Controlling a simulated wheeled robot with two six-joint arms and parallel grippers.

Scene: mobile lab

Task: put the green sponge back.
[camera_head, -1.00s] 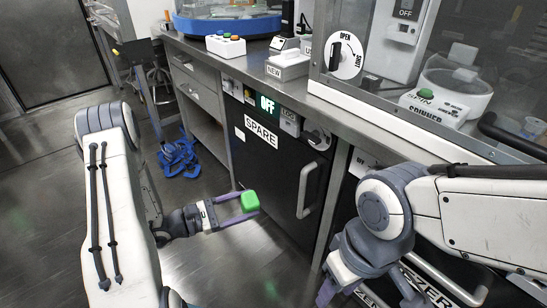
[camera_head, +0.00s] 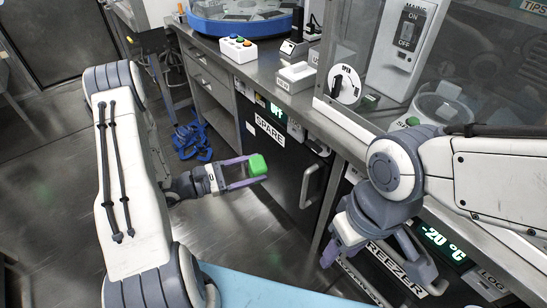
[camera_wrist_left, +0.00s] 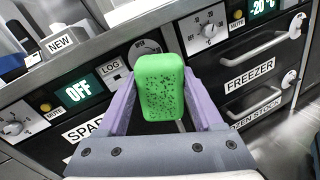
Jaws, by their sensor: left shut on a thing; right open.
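The green sponge (camera_head: 257,165) is held between the purple fingers of my left gripper (camera_head: 245,172), in the air in front of the lab bench. In the left wrist view the sponge (camera_wrist_left: 160,88) stands upright between the two fingers (camera_wrist_left: 163,108), its dark-speckled face toward the camera. My right gripper (camera_head: 378,262) hangs low at the right, in front of the FREEZER drawers; it is open, and its fingers are partly hidden by the wrist.
A cabinet labelled SPARE (camera_head: 270,130) with a vertical handle (camera_head: 309,186) stands behind the sponge. The bench top holds a button box (camera_head: 237,48) and a box marked NEW (camera_head: 296,77). A pale blue surface (camera_head: 262,288) shows at the bottom.

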